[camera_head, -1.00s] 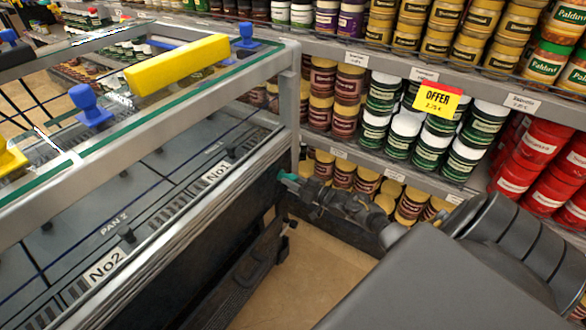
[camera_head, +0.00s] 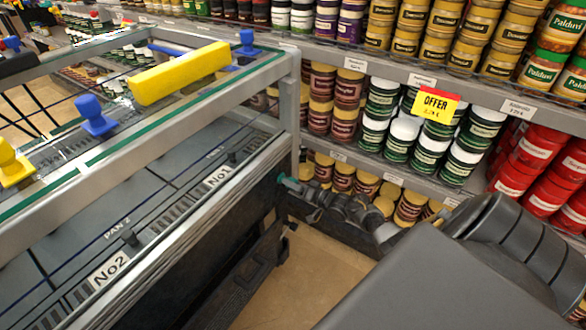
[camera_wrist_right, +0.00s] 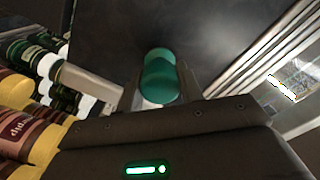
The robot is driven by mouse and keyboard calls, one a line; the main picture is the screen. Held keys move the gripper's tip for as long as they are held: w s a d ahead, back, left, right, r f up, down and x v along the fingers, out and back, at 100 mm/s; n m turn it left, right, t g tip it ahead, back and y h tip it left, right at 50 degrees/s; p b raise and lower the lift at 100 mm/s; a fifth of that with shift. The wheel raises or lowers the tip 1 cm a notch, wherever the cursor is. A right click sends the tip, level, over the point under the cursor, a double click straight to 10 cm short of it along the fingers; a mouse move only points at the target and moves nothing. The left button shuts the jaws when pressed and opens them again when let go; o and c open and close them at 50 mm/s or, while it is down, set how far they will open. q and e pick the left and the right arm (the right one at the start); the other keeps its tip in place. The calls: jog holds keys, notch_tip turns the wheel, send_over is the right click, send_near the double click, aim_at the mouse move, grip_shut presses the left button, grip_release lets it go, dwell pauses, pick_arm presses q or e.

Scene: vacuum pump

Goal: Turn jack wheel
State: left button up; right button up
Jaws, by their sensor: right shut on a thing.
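My right gripper (camera_head: 290,185) reaches in from the right to the dark side of the framed cart. It is shut on a small teal knob (camera_head: 281,177) at the end of that side. In the right wrist view the teal knob (camera_wrist_right: 160,78) sits between the two fingers of my right gripper (camera_wrist_right: 161,92), close to a dark panel (camera_wrist_right: 200,30). The rest of the jack wheel is not clearly visible. I cannot make out my left gripper in the head view.
The cart's metal frame (camera_head: 295,110) carries a yellow bar (camera_head: 180,74) and blue knobs (camera_head: 96,116). Shelves of jars (camera_head: 400,140) and red tins (camera_head: 530,160) stand close behind my right arm. Some floor (camera_head: 315,275) is free beside the cart.

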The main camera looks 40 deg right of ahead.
jog(key=o, duration=1)
jog(key=shift+s+d, duration=0.1)
jog(key=shift+s, duration=0.15)
pick_arm(q)
jog(key=f, duration=0.1)
jog(key=s+f+p, duration=0.1)
jog(key=f, duration=0.1)
jog(key=shift+s+a+f, duration=0.25)
jog(key=shift+a+f, duration=0.05)
pick_arm(e)
jog(key=v, duration=1)
jog(key=shift+s, duration=0.2)
jog(key=shift+f, duration=0.1)
